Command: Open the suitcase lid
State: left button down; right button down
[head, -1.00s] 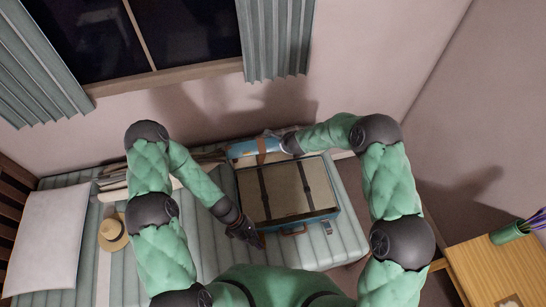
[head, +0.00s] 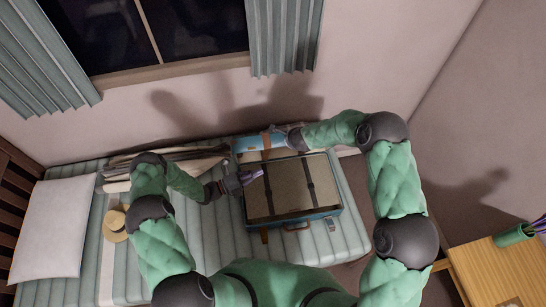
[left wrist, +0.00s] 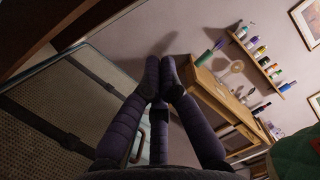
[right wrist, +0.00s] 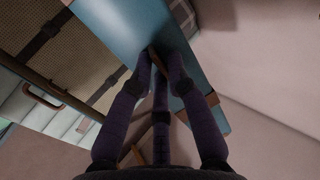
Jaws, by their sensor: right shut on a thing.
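The suitcase (head: 300,220) is blue with a beige, dark-strapped inside, and lies open on the bed with its handle at the front. Its lid (head: 247,144) stands raised at the back, its blue edge face with a brown strap turned upward. My right gripper (head: 287,139) is shut on this edge; the right wrist view shows its fingertips (right wrist: 163,70) at the brown strap on the blue lid (right wrist: 125,35). My left gripper (head: 252,176) hangs over the suitcase's left side, fingertips (left wrist: 160,75) together and empty. The handle shows partly behind its fingers.
The bed (head: 215,235) carries a pillow (head: 50,228), a straw hat (head: 115,223) and folded clothes (head: 120,175) to the left. The wall and curtain (head: 285,40) are close behind the lid. A wooden table (head: 495,270) with a green vase stands at the right.

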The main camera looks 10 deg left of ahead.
jog(key=shift+w+r, duration=0.2)
jog(key=shift+r, duration=0.05)
pick_arm(q)
jog(key=w+d+r, duration=0.2)
jog(key=w+d, duration=0.5)
jog(key=w, duration=0.1)
jog(key=shift+w+r, duration=0.25)
jog(key=shift+r, duration=0.05)
jog(key=shift+w, duration=0.1)
